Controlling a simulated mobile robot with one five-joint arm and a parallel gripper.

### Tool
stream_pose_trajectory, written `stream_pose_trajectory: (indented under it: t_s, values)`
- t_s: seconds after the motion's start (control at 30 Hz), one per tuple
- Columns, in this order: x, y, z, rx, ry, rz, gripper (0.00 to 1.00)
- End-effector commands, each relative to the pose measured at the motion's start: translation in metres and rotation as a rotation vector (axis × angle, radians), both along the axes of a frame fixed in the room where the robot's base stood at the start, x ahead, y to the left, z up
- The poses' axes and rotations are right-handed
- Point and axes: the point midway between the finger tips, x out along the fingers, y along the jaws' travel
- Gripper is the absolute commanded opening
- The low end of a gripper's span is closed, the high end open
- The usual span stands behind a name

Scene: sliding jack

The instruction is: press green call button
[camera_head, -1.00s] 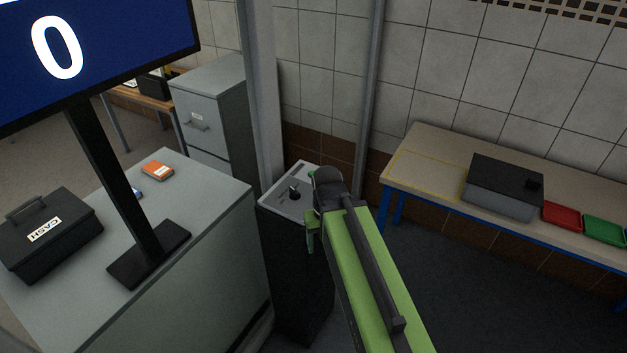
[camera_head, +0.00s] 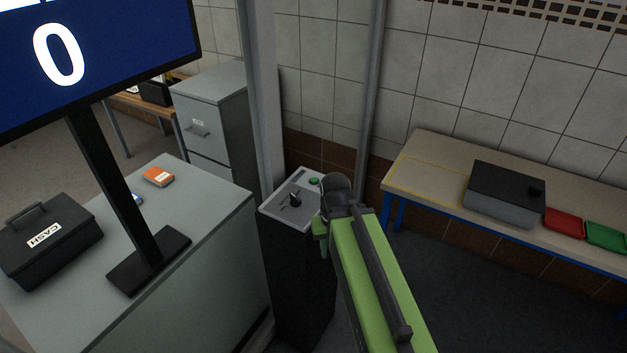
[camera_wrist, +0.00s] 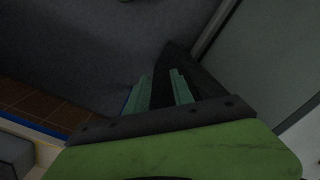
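The green call button (camera_head: 314,181) sits on the sloped grey top of a dark pedestal (camera_head: 297,270), at the back right of that panel. A black lever knob (camera_head: 295,199) stands on the same panel. My green arm reaches from the lower right toward the pedestal, and its dark joint is just right of and below the button. In the head view my gripper (camera_head: 322,238) is mostly hidden, with a green part hanging beside the pedestal's right side. In the wrist view the two teal fingers (camera_wrist: 160,90) stand apart with nothing between them. The button does not show in the wrist view.
A grey counter (camera_head: 210,235) on the left holds a black cash box (camera_head: 45,255), an orange item (camera_head: 158,177) and a screen (camera_head: 90,60) showing 0. A filing cabinet (camera_head: 210,110) and a grey post stand behind. A table (camera_head: 425,180) with trays is at right.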

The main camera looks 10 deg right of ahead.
Motion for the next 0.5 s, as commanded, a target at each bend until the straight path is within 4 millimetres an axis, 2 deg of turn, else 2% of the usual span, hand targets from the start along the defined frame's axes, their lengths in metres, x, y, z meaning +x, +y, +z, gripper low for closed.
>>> stream_pose_trajectory:
  t_s: [0.03,0.2,0.5]
  values:
    - [0.0000,0.0000,0.0000,0.000,0.000,0.000,0.21]
    - [0.0000,0.0000,0.0000,0.000,0.000,0.000,0.00]
    - [0.0000,0.0000,0.0000,0.000,0.000,0.000,0.00]
